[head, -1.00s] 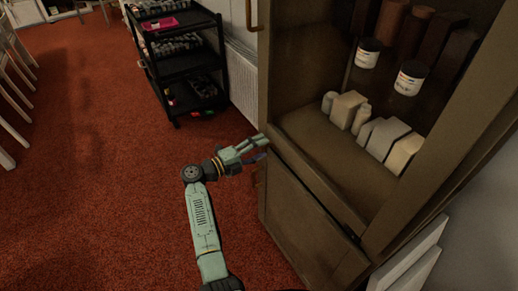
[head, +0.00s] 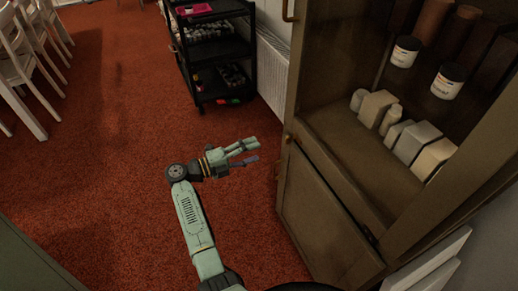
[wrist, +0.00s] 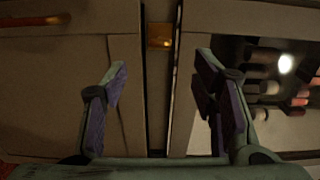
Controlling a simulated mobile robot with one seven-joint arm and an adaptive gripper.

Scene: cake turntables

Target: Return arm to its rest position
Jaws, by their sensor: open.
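My gripper (head: 254,151) is at the end of my pale green arm, in the middle of the head view, over the red carpet and just left of the brown cabinet (head: 331,222). Its fingers point right toward the cabinet. In the wrist view my gripper (wrist: 160,85) shows two fingers spread wide apart with nothing between them. Behind them are pale cabinet panels and a small brass-coloured fitting (wrist: 160,36).
The cabinet shelf holds several pale blocks (head: 417,139) and bottles; two white-labelled jars (head: 448,80) stand higher. A black trolley (head: 215,60) stands at the back beside a radiator (head: 273,68). White chairs (head: 22,62) are at far left. The red carpet (head: 110,130) between is clear.

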